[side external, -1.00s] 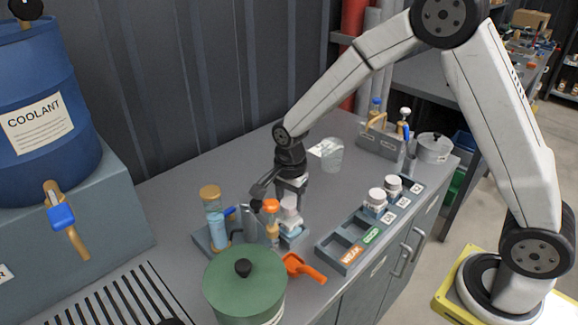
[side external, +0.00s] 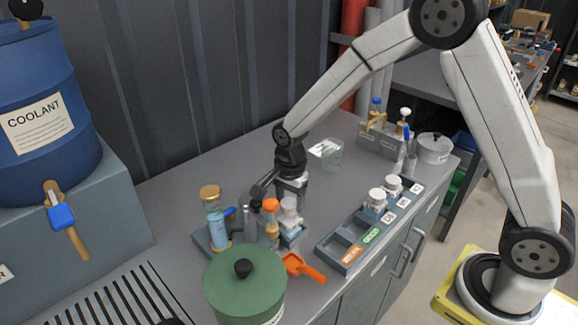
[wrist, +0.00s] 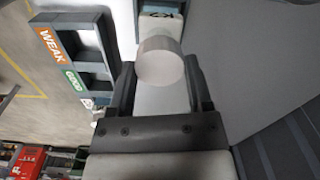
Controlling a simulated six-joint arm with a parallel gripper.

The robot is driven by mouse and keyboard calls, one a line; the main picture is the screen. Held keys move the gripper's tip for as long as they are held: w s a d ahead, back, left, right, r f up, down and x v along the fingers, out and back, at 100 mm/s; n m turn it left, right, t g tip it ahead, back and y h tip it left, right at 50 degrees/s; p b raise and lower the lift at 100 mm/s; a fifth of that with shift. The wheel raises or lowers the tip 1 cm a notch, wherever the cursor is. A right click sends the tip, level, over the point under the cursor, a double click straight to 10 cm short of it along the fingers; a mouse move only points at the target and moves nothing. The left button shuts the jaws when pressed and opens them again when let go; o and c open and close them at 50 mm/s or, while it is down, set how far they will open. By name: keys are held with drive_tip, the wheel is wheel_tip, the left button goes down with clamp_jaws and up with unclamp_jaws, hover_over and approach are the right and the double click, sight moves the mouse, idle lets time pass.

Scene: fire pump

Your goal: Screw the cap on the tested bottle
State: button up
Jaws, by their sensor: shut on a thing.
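The tested bottle (side external: 290,222) stands upright in a small grey holder in the middle of the bench. A white cap (wrist: 160,62) is at its mouth, between my fingers. My gripper (side external: 291,196) points down from above and is shut on the cap. In the wrist view my gripper (wrist: 160,78) has one finger on each side of the cap. The cap hides most of the bottle there, and I cannot tell how far it is threaded.
A grey rack (side external: 345,250) with WEAK and GOOD labels holds two white-capped bottles (side external: 375,199) at right. A green-lidded pot (side external: 245,285), an orange scoop (side external: 303,268), and a gold-capped blue cylinder (side external: 214,220) crowd the front left. The bench behind my gripper is mostly clear.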

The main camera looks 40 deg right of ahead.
drive_tip(key=shift+f, duration=0.45)
idle(0.4)
